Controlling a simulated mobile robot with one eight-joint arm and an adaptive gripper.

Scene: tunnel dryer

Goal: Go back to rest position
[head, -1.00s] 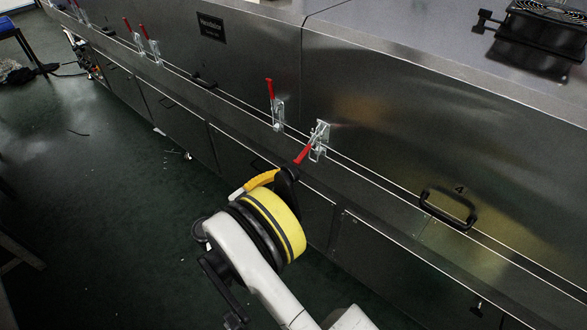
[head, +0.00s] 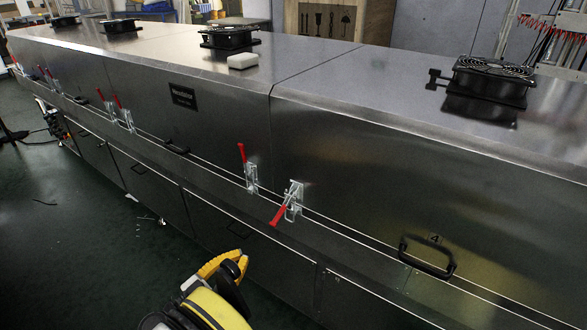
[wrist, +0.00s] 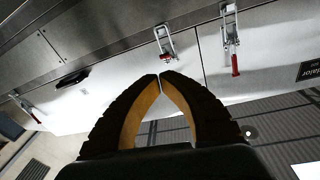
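My gripper (wrist: 161,78) fills the lower middle of the wrist view. Its two dark fingers with tan inner faces meet at the tips, with nothing seen between them. In the head view my gripper (head: 226,268) is at the bottom, left of centre, in front of the long steel dryer (head: 360,190) and apart from its toggle latches. One latch (head: 248,170) has its red handle upright. The latch beside it (head: 287,205) has its red handle slanting down to the left. Latches also show beyond the fingertips in the wrist view (wrist: 165,43).
A black door handle (head: 427,260) marked 4 sticks out at the right. More red-handled latches (head: 123,112) line the dryer further left. Fans (head: 490,80) and a white block (head: 242,61) sit on top. The dark green floor (head: 70,230) at left is mostly clear.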

